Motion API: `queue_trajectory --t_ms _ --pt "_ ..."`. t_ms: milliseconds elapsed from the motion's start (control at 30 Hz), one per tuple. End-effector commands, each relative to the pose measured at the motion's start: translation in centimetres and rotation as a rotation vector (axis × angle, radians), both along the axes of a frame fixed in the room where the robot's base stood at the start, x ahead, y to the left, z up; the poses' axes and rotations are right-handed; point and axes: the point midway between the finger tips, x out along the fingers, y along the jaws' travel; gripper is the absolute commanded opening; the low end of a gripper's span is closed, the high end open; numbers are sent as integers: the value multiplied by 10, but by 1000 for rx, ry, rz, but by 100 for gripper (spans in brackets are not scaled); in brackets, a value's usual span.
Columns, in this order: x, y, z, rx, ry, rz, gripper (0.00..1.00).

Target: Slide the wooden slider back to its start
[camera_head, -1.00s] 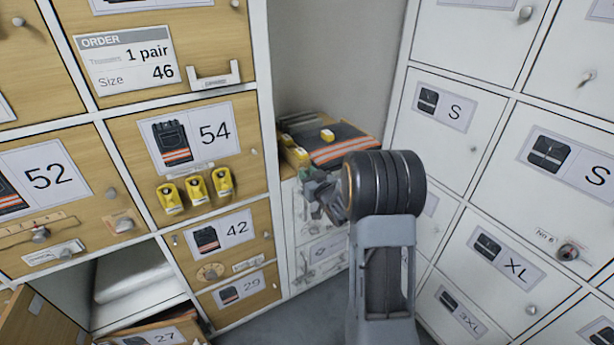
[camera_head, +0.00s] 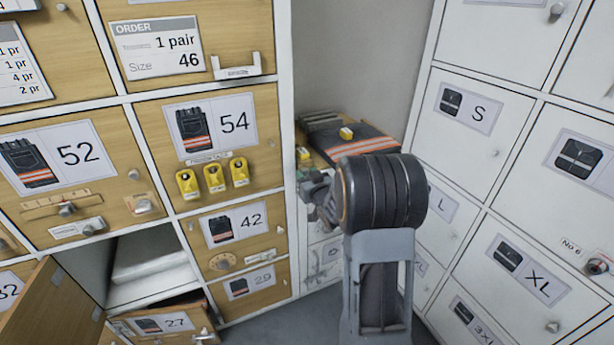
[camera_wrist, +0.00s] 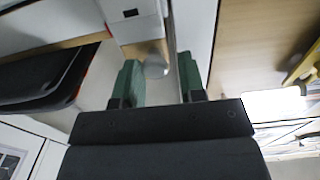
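The wooden slider (camera_head: 66,209) is a round knob on a wooden track (camera_head: 40,211) with a marked scale, on the front of the locker door labelled 52 (camera_head: 110,185). The knob sits near the middle of the track. My gripper (camera_head: 318,190) is far to the right of it, in front of the corner between the two locker walls, and partly hidden by my arm. In the wrist view its two green fingers (camera_wrist: 160,82) stand apart with nothing clearly held between them. The slider is not recognisable in the wrist view.
Yellow padlock-like pieces (camera_head: 214,178) hang on door 54. A door (camera_head: 48,305) stands open at the lower left, beside an open compartment (camera_head: 150,265). Folded workwear (camera_head: 365,142) lies on a surface in the corner. White lockers (camera_head: 478,150) line the right.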

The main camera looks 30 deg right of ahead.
Motion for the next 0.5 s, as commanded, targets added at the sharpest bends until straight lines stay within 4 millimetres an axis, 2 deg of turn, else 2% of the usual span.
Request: queue_trajectory --t_ms 267,367,500 --pt "-6 -1 1 0 -1 -3 36" --pt "-19 0 1 0 0 -4 36" --pt "-48 1 1 0 1 -4 36"
